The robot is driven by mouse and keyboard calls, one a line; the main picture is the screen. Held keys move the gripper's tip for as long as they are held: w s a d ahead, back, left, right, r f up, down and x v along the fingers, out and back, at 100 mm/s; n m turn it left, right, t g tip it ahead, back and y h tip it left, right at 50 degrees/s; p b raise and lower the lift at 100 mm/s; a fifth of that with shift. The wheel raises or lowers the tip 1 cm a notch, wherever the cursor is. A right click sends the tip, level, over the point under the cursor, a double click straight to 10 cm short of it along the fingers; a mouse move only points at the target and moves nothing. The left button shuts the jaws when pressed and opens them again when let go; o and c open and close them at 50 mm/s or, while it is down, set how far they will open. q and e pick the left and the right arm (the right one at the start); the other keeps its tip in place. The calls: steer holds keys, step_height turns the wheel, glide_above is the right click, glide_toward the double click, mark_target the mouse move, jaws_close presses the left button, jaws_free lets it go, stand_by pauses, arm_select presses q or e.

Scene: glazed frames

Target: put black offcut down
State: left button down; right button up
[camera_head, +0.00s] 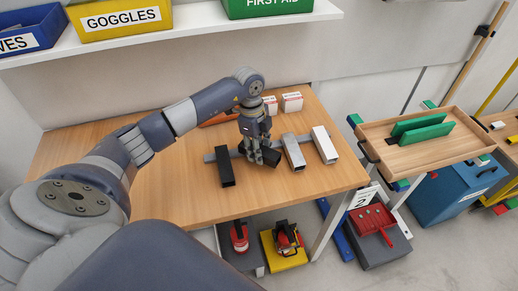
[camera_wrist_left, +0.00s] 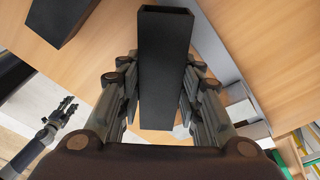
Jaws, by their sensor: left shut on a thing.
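The black offcut (camera_head: 271,157) is a dark square tube in my left gripper (camera_head: 262,158), low over the wooden table (camera_head: 185,190). In the left wrist view the offcut (camera_wrist_left: 164,70) stands between the two fingers of the left gripper (camera_wrist_left: 160,112), which are shut on its sides. I cannot tell whether it touches the table or the grey strip (camera_head: 209,157) below. A second black tube (camera_head: 226,168) lies to the left, apart from the gripper. My right gripper (camera_wrist_left: 66,106) shows small at the left of the wrist view; its jaw opening is unclear.
A grey tube (camera_head: 293,151) and a white tube (camera_head: 323,145) lie just right of the gripper. Small white-and-red boxes (camera_head: 291,102) stand behind. The table's front left is clear. A wooden tray (camera_head: 440,150) with green pieces stands at right.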

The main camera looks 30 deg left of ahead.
arm_select(q)
steer(key=shift+f, duration=0.35)
steer(key=shift+w+f, duration=0.1)
steer(key=shift+f, duration=0.1)
steer(key=shift+f+b, duration=0.3)
steer(key=shift+f, duration=0.2)
steer(key=c, duration=1.1)
jaws_free()
steer(key=shift+r, duration=0.1)
arm_select(e)
steer(key=shift+a, duration=0.25)
steer(key=shift+d, duration=0.1)
arm_select(q)
steer(key=shift+r, duration=0.1)
arm_select(e)
steer(key=shift+r, duration=0.1)
